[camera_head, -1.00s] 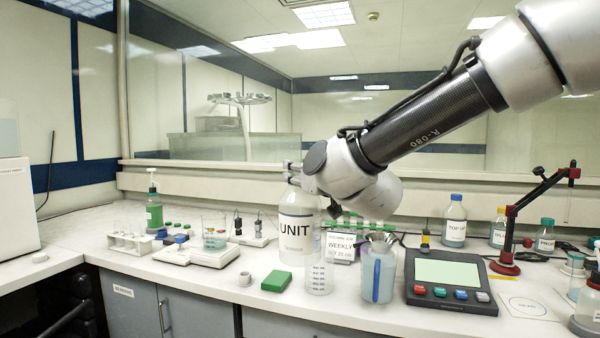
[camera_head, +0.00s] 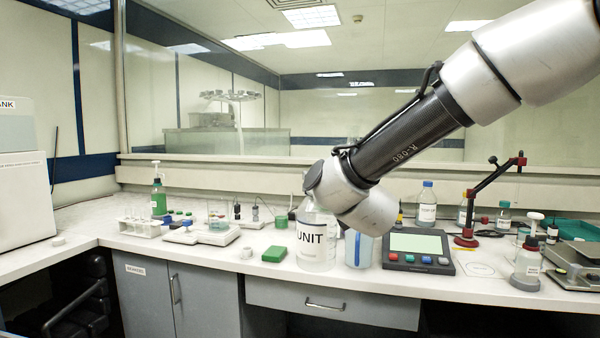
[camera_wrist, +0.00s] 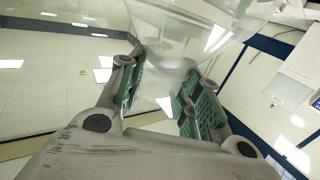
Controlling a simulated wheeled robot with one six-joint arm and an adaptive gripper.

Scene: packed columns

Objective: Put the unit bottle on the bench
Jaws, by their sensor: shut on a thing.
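The unit bottle (camera_head: 312,245), clear with a white cap area hidden by my wrist and a black "UNIT" label, hangs upright below my wrist in the head view. In the wrist view my gripper (camera_wrist: 165,76) has its green pads closed on the clear bottle (camera_wrist: 190,30). My fingers are hidden behind my wrist in the head view. The bottle's base overlaps the front edge of the white bench (camera_head: 215,258); I cannot tell whether it touches.
A red stand (camera_head: 467,238) and a scale (camera_head: 578,262) are farther right. Drawers and cupboards lie below the bench.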

